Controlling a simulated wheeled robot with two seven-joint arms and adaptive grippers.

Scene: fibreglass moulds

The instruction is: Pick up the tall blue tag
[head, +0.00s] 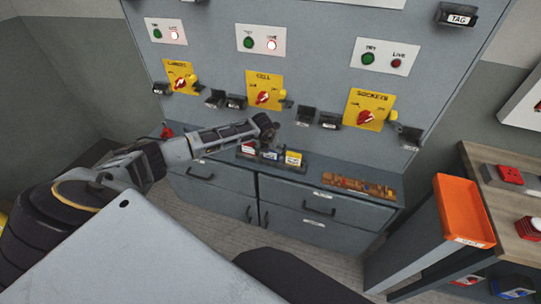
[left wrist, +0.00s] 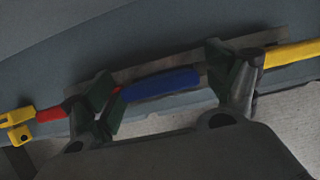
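The blue tag (left wrist: 160,83) lies between the two spread fingers of my left gripper (left wrist: 164,76) in the left wrist view, with gaps on both sides. In the head view the blue tag (head: 271,155) stands in a low dark rack on the grey cabinet, between a red tag (head: 249,147) and a yellow tag (head: 293,158). My left gripper (head: 267,129) is just above and behind the rack and looks empty. The lower part of the tag is hidden. My right gripper does not show.
The grey panel (head: 315,75) with yellow switch plates and dark clips rises behind. A patterned brown-orange item (head: 358,187) lies on the cabinet top (head: 315,176) to the right. An orange tray (head: 462,207) stands further right. Red (left wrist: 52,114) and yellow (left wrist: 292,53) tags flank the fingers closely.

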